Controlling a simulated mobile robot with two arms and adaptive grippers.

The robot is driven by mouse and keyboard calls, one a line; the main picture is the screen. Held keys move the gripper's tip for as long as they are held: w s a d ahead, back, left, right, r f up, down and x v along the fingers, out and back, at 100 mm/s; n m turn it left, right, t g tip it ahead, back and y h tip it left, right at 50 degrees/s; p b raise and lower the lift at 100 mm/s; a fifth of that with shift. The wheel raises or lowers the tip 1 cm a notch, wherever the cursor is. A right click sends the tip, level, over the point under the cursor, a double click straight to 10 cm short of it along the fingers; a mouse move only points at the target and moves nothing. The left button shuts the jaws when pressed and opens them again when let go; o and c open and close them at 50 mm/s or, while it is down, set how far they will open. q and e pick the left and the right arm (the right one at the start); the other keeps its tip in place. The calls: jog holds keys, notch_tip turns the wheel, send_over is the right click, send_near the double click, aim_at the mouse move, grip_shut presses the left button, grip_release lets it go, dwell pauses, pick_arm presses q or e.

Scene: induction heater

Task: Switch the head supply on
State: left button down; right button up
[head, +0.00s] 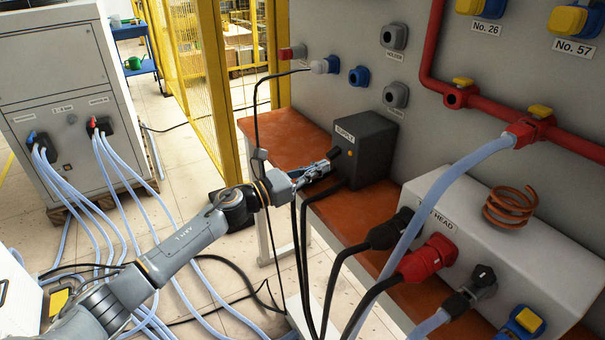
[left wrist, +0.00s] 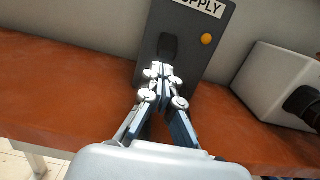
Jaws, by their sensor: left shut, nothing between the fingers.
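The dark supply box (head: 372,145) stands on the brown bench against the grey wall. Its front also shows in the left wrist view (left wrist: 190,62), with a black switch (left wrist: 167,44) and an orange round button or lamp (left wrist: 206,39). My left gripper (head: 331,165) is shut and empty at the front of this box. In the left wrist view its fingertips (left wrist: 161,68) are just below the black switch; I cannot tell whether they touch it. The white head unit (head: 530,255), with a copper coil (head: 510,206) on top, stands to the right. My right gripper is not in view.
Black cables hang in front of the bench (head: 280,136) near my left gripper. Red plug (head: 428,258) and hoses crowd the head unit. A red pipe (head: 480,98) with yellow-handled valves runs along the wall. A white cabinet (head: 55,85) with hoses stands at left.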

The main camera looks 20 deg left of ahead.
pick_arm(q)
jog(key=shift+w+d, duration=0.45)
jog(key=shift+w, duration=0.15)
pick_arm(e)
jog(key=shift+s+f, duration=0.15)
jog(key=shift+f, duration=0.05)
